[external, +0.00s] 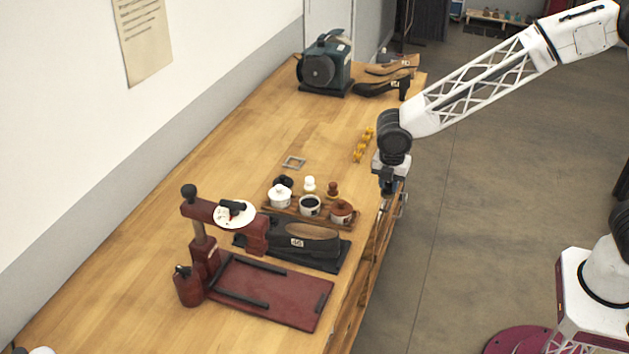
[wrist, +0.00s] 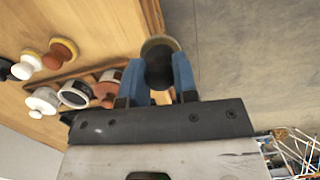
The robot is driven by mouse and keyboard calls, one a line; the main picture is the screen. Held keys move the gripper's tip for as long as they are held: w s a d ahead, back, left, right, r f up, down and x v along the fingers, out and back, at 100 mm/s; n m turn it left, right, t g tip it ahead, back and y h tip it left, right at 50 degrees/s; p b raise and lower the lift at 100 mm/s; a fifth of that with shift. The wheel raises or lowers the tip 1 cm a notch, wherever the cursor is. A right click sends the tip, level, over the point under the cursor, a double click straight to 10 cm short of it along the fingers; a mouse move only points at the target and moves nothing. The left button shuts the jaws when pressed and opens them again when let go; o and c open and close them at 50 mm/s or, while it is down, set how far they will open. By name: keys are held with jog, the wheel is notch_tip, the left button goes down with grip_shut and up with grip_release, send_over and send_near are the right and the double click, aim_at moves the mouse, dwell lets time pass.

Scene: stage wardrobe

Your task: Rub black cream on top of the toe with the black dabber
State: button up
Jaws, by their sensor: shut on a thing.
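My gripper (external: 388,190) is past the table's right edge, to the right of the pots. In the wrist view its blue fingers (wrist: 160,80) are shut on the black dabber (wrist: 160,62), a dark round knob with a tan rim. The dark shoe (external: 323,243), with a tan inside and a number tag, lies on a black mat (external: 328,265).
A white pot (external: 280,196) and a brown-lidded pot (external: 342,211) flank the open one. A black lid (external: 283,181), white dabber (external: 309,184) and brown dabber (external: 333,189) stand behind. The red stand (external: 205,250) rises beside the shoe. The table behind the tray is mostly clear.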

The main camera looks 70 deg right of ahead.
jog(key=w+a+r+n, duration=0.3)
jog(key=w+a, duration=0.7)
jog(key=w, duration=0.3)
jog(key=w+a+r+n, duration=0.4)
jog(key=w+a, duration=0.7)
jog(key=w, duration=0.3)
jog(key=shift+a+r+n+t, duration=0.15)
jog(key=shift+a+n+t, duration=0.15)
jog(key=shift+t, duration=0.1)
